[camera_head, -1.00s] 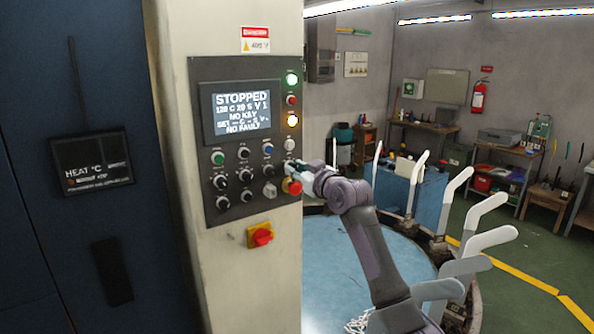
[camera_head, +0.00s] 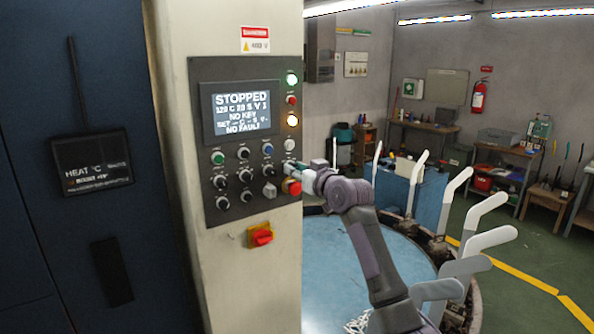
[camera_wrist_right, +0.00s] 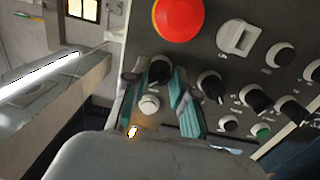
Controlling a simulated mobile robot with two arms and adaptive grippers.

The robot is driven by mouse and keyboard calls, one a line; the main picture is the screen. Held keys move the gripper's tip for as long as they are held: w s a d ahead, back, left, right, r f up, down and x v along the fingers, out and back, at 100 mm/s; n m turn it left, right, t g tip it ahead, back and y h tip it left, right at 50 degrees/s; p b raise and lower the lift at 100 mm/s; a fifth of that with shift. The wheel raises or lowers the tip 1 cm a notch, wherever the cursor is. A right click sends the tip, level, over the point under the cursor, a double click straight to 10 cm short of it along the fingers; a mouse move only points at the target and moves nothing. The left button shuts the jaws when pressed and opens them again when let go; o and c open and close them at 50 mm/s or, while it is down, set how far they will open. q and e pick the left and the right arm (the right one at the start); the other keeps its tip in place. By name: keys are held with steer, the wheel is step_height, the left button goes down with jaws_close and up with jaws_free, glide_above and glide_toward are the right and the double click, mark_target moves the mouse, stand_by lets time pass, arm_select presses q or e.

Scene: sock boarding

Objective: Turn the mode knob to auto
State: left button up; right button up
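The control panel (camera_head: 233,120) has a lit screen (camera_head: 241,112) reading STOPPED, with several knobs and buttons below. My right gripper (camera_head: 290,168) is at the panel's right edge, just above the red mushroom button (camera_head: 292,187). In the right wrist view its teal fingers (camera_wrist_right: 158,84) stand apart on either side of a black knob (camera_wrist_right: 160,68). Contact with the knob is not clear. Another black knob (camera_wrist_right: 210,84) is beside the fingers. The knob labels are too small to read, so I cannot tell which one is mode. My left gripper is not in view.
The red mushroom button also shows close to the fingers in the wrist view (camera_wrist_right: 178,16), next to a grey switch (camera_wrist_right: 238,38). A white button (camera_wrist_right: 150,103) lies between the fingers. A round blue table (camera_head: 335,265) stands to the right.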

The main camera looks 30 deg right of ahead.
steer(key=o, duration=0.3)
steer(key=s, duration=0.8)
steer(key=s+d, duration=0.1)
steer(key=s, duration=0.3)
steer(key=shift+d+r, duration=0.1)
steer(key=shift+r, duration=0.15)
steer(key=shift+w, duration=0.1)
